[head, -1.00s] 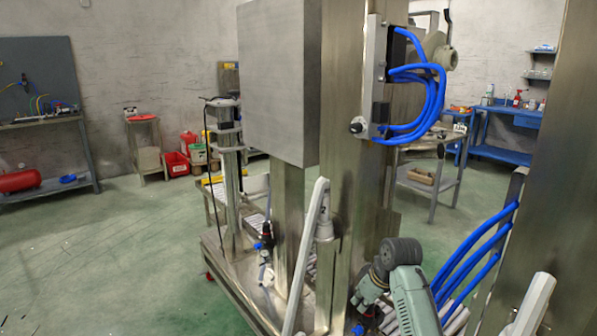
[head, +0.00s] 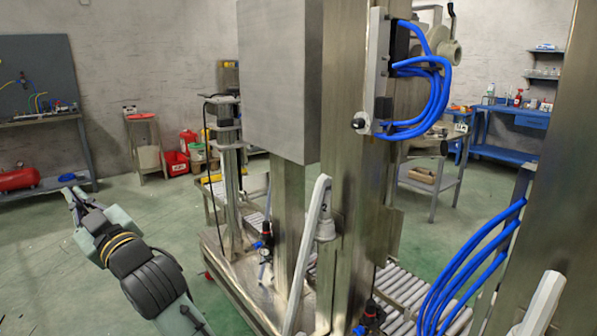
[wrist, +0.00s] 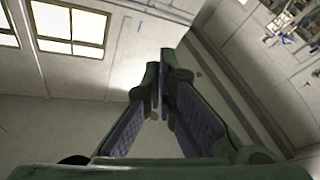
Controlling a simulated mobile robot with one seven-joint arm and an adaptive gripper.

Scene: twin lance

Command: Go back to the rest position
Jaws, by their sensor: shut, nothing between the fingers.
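My gripper (head: 76,197) is at the far left end of my arm in the head view, raised over the green floor and apart from the machine. In the wrist view, its two green fingers (wrist: 162,92) come together at their tips with nothing between them. Behind the fingers, the wrist view shows pale wall and windows. No object is held.
The steel machine (head: 280,90) with blue hoses (head: 436,85) fills the middle and right. A roller conveyor (head: 400,290) lies low at its right side. A workbench (head: 50,122) stands at the back left. The green floor (head: 150,215) at left is open.

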